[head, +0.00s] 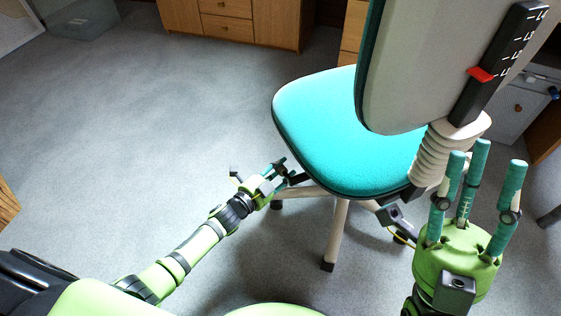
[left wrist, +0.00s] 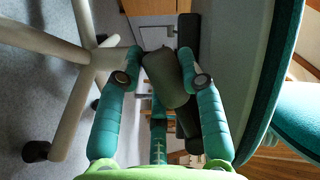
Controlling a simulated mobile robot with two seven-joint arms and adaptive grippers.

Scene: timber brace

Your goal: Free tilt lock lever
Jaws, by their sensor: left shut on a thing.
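The office chair has a teal seat (head: 345,130) and a grey backrest seen from behind. A dark lever (head: 298,179) sticks out under the seat's left edge. My left gripper (head: 284,170) is at that edge, shut on the lever. In the left wrist view the lever is a dark rounded paddle (left wrist: 166,80) between the teal fingers of my left gripper (left wrist: 160,62). Its inner end is hard to make out. My right gripper (head: 484,172) is open and empty, fingers up, near the base of the backrest. Whether the lever is locked cannot be seen.
A beige chair base (head: 337,225) with castors spreads below the seat; it also shows in the left wrist view (left wrist: 75,75). A ribbed beige sleeve (head: 450,155) joins backrest and seat. Wooden cabinets (head: 232,22) stand behind. The carpet at left is clear.

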